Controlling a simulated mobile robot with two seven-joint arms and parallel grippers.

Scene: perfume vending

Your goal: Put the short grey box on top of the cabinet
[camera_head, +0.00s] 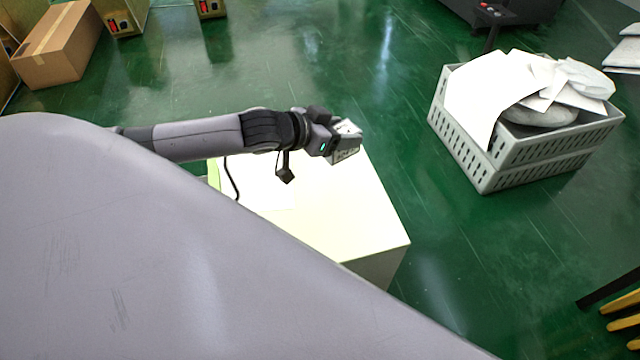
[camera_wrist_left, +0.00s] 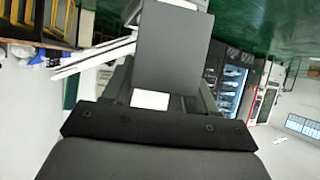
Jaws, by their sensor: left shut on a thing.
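The cabinet (camera_head: 340,205) has a pale cream top and a darker side, and stands on the green floor in the middle of the head view. My left gripper (camera_head: 347,141) is over the far edge of the cabinet top in that view. In the left wrist view, a plain dark grey box (camera_wrist_left: 172,50) stands up between the fingers, and the gripper is shut on it. The box is small and mostly hidden by the fingers in the head view. I cannot tell whether it touches the cabinet top. My right gripper is not in view.
A grey crate (camera_head: 480,170) with white packets stands on the floor at the right. A cardboard box (camera_head: 58,55) is at the upper left. Yellow slats (camera_head: 624,310) show at the lower right. A black cable hangs below my left wrist.

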